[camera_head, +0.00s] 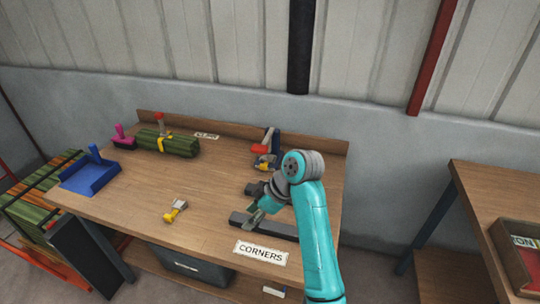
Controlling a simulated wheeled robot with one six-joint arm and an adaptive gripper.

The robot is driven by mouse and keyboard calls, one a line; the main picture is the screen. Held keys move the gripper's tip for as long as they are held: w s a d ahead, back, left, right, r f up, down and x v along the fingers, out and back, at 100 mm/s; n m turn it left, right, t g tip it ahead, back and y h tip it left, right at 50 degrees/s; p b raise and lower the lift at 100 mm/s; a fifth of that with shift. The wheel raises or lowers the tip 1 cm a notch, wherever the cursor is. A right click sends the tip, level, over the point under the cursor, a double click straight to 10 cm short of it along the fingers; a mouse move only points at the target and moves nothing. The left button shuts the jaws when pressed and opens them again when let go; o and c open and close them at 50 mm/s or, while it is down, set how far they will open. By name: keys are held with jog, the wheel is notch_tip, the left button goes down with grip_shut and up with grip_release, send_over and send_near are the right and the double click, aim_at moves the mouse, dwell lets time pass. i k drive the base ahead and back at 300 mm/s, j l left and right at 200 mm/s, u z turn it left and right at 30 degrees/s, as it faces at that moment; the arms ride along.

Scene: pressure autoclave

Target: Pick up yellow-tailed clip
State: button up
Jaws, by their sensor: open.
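A small clip with a grey body and a yellow tail (175,211) lies on the wooden workbench (205,195), left of centre and toward its front. Nothing covers it. My gripper (254,214) is to the right of the clip, over the dark bar on the bench, with clear bench between it and the clip. The gripper is open and I see nothing held in it. Its fingers are small here and partly hidden by the wrist and arm.
A dark bar (263,226) lies behind the CORNERS label (261,252). A strapped green bundle (178,147), a pink item (122,135) and a blue tray (88,179) are at the left. Red-handled tools (266,148) stand at the back right. The bench around the clip is clear.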

aim_at(268, 159)
jog(key=i+l, duration=0.3)
jog(key=i, duration=0.2)
jog(key=i+l, duration=0.25)
jog(key=i, duration=0.3)
